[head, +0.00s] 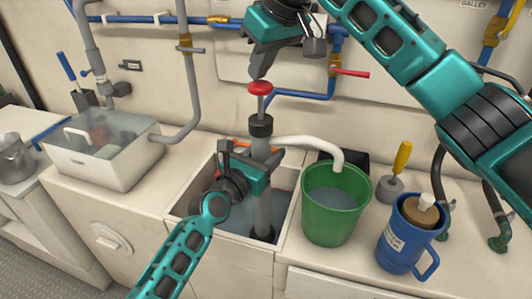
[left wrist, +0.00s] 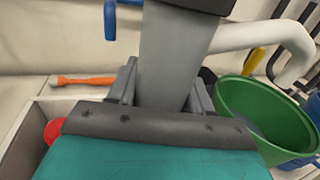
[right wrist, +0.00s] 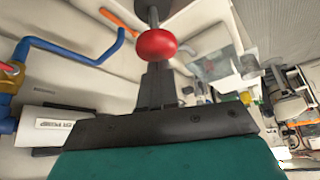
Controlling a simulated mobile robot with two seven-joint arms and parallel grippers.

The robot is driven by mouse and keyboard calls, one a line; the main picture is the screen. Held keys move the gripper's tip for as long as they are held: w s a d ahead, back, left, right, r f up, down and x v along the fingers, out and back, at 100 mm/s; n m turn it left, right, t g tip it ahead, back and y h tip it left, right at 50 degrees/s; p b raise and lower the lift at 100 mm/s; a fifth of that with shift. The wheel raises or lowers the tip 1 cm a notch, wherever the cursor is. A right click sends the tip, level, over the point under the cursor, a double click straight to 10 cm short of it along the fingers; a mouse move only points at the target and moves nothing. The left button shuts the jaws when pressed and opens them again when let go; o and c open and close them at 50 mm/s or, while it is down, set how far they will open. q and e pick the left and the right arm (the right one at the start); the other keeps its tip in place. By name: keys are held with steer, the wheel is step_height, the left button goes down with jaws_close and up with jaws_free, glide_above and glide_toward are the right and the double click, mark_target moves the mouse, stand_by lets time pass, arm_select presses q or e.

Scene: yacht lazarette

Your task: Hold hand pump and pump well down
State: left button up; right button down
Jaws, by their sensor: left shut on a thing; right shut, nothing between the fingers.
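The hand pump (head: 263,203) stands upright in the open well (head: 188,205), a grey tube with a black collar and a red knob (head: 260,88) on a raised rod. Its white spout reaches over the green bucket (head: 322,236). My left gripper (head: 262,165) is shut around the pump's grey tube below the collar; the tube also shows between the fingers in the left wrist view (left wrist: 175,65). My right gripper (head: 258,72) is shut and empty, just above the red knob. The knob appears just beyond the fingertips in the right wrist view (right wrist: 157,45). Water stands in the well and bucket.
A blue jug (head: 399,245) and a yellow-handled tool (head: 399,165) stand right of the bucket. Blue pipes and a red-handled valve (head: 350,73) run along the back wall.

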steer(key=shift+r, duration=2.35)
arm_select(q)
steer(key=o, duration=1.4)
steer(key=shift+c, duration=0.2)
